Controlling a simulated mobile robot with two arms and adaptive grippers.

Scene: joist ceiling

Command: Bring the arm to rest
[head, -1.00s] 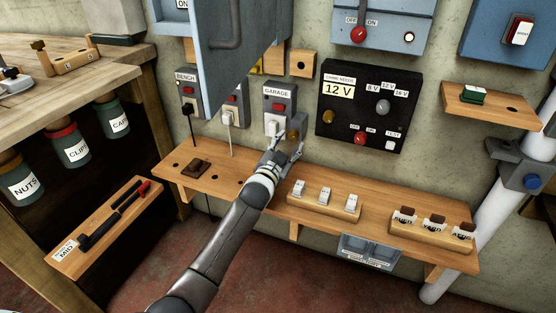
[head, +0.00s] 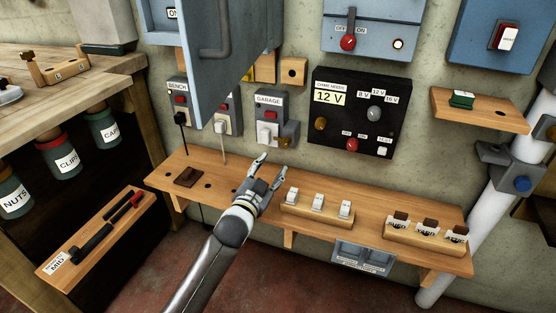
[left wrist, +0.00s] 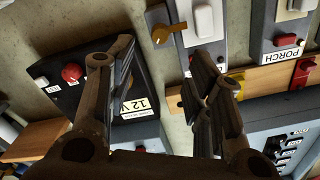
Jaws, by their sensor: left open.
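My left gripper (head: 273,164) is open and empty over the wooden shelf (head: 222,192) in the head view, below the GARAGE outlet (head: 269,105). A gap separates it from the white plug (head: 266,134) on that outlet. In the left wrist view the two dark fingers (left wrist: 160,70) stand apart with nothing between them. My left arm (head: 210,262) reaches up from the bottom of the head view. My right gripper is not in view.
A black 12 V panel (head: 351,87) is on the wall, right of the gripper. A block with white plugs (head: 318,214) stands on the shelf just right of the hand. A blue cabinet door (head: 222,75) juts out above. Open floor lies below the shelf.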

